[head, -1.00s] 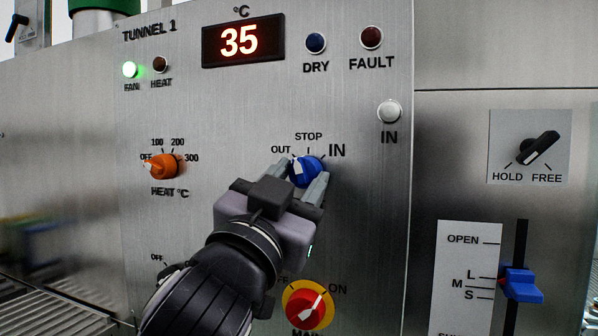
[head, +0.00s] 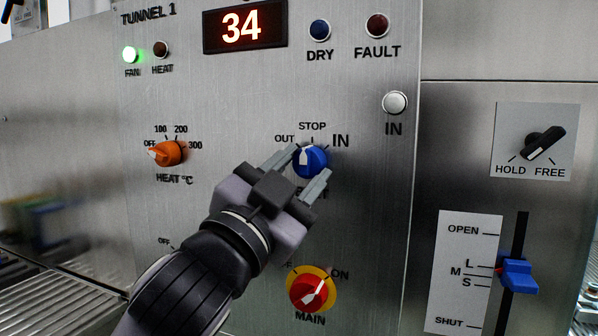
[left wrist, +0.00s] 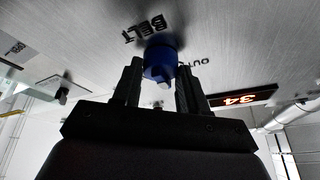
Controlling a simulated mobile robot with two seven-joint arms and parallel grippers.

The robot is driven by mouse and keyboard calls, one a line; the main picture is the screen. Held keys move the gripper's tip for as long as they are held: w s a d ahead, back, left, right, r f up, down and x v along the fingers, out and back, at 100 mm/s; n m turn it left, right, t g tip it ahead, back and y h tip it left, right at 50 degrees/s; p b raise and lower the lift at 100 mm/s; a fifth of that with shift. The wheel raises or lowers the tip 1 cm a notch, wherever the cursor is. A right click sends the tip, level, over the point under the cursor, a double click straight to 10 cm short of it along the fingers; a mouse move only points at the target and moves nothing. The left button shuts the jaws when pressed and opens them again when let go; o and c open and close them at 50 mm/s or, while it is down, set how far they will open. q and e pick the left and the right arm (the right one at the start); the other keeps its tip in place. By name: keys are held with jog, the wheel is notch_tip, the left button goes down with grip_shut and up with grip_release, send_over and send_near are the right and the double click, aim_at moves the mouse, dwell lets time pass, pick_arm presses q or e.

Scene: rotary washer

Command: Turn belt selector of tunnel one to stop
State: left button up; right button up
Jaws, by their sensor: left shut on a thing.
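The belt selector is a blue knob (head: 314,161) on the steel panel, under the labels OUT, STOP and IN. Its white pointer leans up and left, between the OUT and STOP marks, nearer to STOP than before. My left gripper (head: 297,172) comes from the lower left and is shut on the knob, with one grey finger on each side. The left wrist view also shows the knob (left wrist: 160,62) between the two dark fingers (left wrist: 158,85), below the BELT label. The gripper partly hides that label in the head view. My right gripper is not in view.
An orange heat knob (head: 167,153) sits to the left and a red and yellow MAIN switch (head: 311,289) below. A white IN button (head: 395,103) is at the upper right. A blue slider (head: 518,275) and a black HOLD/FREE handle (head: 543,143) are further right.

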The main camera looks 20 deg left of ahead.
aim_at(301, 173)
pick_arm(q)
jog(key=o, duration=1)
jog(key=shift+o, duration=0.2)
jog(key=shift+s+a+f, duration=0.1)
jog(key=shift+s+f, duration=0.15)
jog(key=shift+s, duration=0.25)
jog(key=b+v, duration=0.1)
jog(key=v, duration=0.3)
jog(key=shift+f, duration=0.1)
jog(key=b+v, duration=0.2)
jog(key=b, duration=0.5)
jog(key=shift+a+b, duration=0.1)
jog(key=shift+b, duration=0.2)
jog(key=shift+s, duration=0.1)
